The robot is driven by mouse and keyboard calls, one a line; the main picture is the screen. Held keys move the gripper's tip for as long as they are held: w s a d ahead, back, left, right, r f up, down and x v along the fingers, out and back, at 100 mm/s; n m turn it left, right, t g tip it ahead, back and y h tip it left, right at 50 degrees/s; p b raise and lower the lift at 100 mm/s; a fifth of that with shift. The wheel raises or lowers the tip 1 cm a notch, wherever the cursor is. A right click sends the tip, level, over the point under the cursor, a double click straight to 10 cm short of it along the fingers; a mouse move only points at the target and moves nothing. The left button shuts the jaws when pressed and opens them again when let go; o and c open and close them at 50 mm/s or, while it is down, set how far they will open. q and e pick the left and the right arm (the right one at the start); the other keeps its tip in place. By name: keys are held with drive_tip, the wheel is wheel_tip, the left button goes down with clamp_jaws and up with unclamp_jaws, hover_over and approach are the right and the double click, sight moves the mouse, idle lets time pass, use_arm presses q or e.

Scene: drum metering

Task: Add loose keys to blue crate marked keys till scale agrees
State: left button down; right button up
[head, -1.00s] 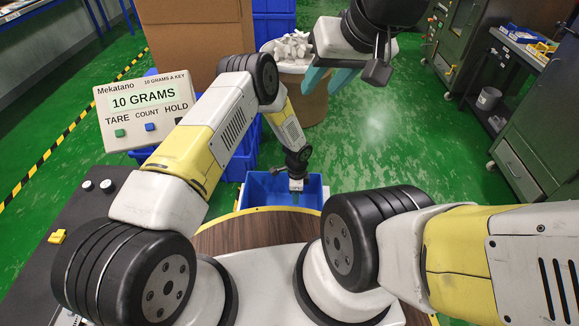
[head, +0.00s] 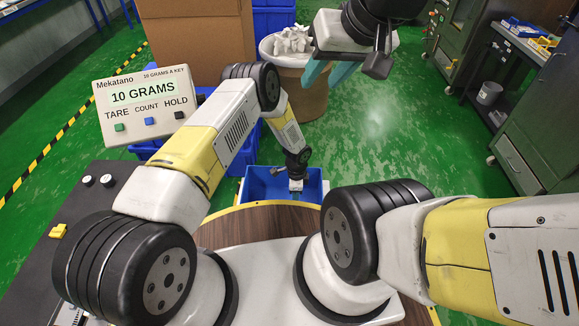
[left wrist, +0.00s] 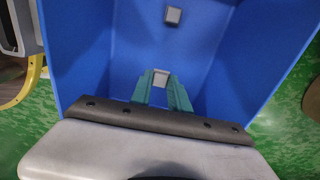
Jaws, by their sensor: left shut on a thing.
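The blue crate (head: 257,184) stands at the picture's middle, beyond the round wooden table edge. My left gripper (left wrist: 160,92) reaches down into the crate, its teal fingers shut on a small grey key (left wrist: 160,77). Another grey key (left wrist: 173,15) lies on the crate floor in the left wrist view. The scale display (head: 143,94) reads 10 GRAMS, with "10 grams a key" printed above. Loose pale keys (head: 291,40) are heaped in a round drum (head: 305,98). My right gripper (head: 329,74) hangs over the drum's right side, its teal fingers apart and empty.
A large cardboard box (head: 195,40) and blue crates stand behind the scale display. A dark cabinet (head: 525,150) and shelf trolley are at the right. Green floor lies open between the drum and the cabinet.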

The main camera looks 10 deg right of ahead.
sight(283, 197)
use_arm(q)
drive_tip(key=shift+f, duration=2.5)
idle(1.1)
drive_tip(key=c, duration=1.1)
unclamp_jaws()
drive_tip(key=shift+c, duration=0.2)
drive_tip(key=shift+r, duration=0.1)
